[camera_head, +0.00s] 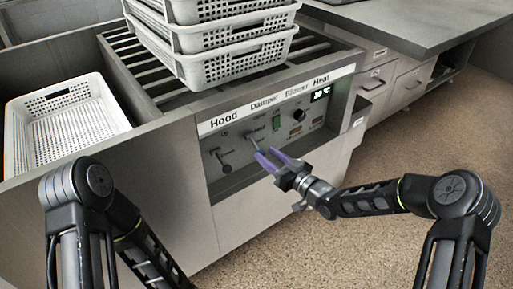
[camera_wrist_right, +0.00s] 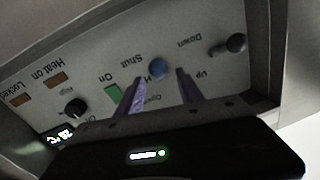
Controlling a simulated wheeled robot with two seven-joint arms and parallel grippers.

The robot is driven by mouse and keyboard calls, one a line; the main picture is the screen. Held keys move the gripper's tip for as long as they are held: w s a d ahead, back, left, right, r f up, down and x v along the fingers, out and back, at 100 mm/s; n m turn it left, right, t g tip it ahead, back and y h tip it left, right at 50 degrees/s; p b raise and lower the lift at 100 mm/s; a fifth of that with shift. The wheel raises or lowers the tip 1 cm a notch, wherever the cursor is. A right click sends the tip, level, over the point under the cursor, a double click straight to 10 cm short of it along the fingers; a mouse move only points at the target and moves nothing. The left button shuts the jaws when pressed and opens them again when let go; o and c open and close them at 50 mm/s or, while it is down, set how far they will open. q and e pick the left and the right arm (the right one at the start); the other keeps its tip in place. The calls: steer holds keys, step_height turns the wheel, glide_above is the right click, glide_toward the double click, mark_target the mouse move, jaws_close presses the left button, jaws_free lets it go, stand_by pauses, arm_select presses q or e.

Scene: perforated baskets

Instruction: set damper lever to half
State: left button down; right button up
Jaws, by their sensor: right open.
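The damper lever (camera_head: 253,142) sits on the hood's control panel (camera_head: 212,168), under the Damper label. In the wrist view the two fingers (camera_wrist_right: 159,76) stand on either side of the knob, with a gap to each. The lever's lower part is hard to see. My left arm shows, but its gripper is out of view.
The hood lever (camera_head: 222,160) with Up and Down labels is left of the damper. A green switch (camera_head: 276,123), a black dial (camera_head: 299,115) and a small display (camera_head: 320,94) are to the right. White perforated baskets (camera_head: 232,66) are stacked above; another basket (camera_head: 67,128) stands left.

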mark_target(262, 151)
steer(key=x, duration=0.6)
steer(key=shift+b, duration=0.4)
steer(key=shift+c, duration=0.3)
jaws_close()
stand_by(0.6)
